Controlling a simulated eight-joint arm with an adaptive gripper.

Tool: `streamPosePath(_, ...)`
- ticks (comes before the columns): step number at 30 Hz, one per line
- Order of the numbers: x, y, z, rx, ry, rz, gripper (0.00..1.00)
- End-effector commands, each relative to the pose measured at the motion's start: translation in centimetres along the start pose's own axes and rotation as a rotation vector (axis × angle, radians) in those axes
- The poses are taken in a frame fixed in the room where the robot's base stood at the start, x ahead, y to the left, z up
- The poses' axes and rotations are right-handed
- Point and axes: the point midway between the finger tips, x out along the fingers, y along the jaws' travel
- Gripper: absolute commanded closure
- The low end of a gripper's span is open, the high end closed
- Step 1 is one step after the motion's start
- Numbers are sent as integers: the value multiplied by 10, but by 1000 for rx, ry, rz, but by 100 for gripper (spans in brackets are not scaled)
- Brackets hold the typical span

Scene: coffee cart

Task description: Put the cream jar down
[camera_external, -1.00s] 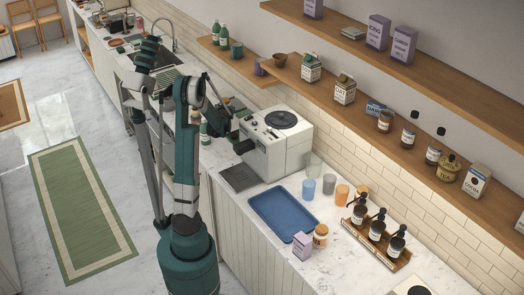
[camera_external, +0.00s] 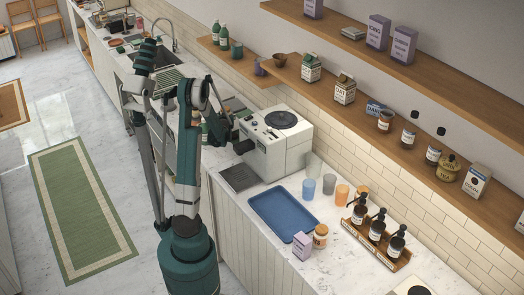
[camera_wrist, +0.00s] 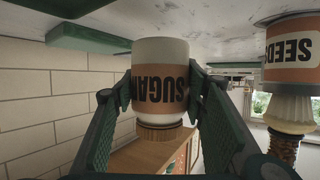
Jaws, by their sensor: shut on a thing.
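In the wrist view, which is upside down, my gripper (camera_wrist: 160,95) is shut on a cream jar (camera_wrist: 160,55) with a tan band lettered SUGAR and a wooden lid. The two green fingers press on its sides. The jar is upright relative to the room, its base toward the pale worktop (camera_wrist: 215,28); I cannot tell whether it touches. In the external view my gripper (camera_external: 220,130) is over the counter left of the white coffee machine (camera_external: 275,145), partly behind my arm. The held jar cannot be made out there.
A jar lettered SEED (camera_wrist: 292,50) stands to the right in the wrist view. A green flat item (camera_wrist: 85,36) lies on the worktop at the left. A tiled wall (camera_wrist: 50,90) is close on that side. A blue tray (camera_external: 283,214) lies nearer on the counter.

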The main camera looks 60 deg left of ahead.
Motion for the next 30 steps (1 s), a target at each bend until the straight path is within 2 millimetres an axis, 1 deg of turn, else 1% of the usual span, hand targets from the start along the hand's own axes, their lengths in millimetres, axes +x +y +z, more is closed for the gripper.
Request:
streamPosePath(8,1,0,2,0,0,0,79)
streamPosePath(19,14,0,32,0,1,0,79)
streamPosePath(30,14,0,34,0,0,0,79)
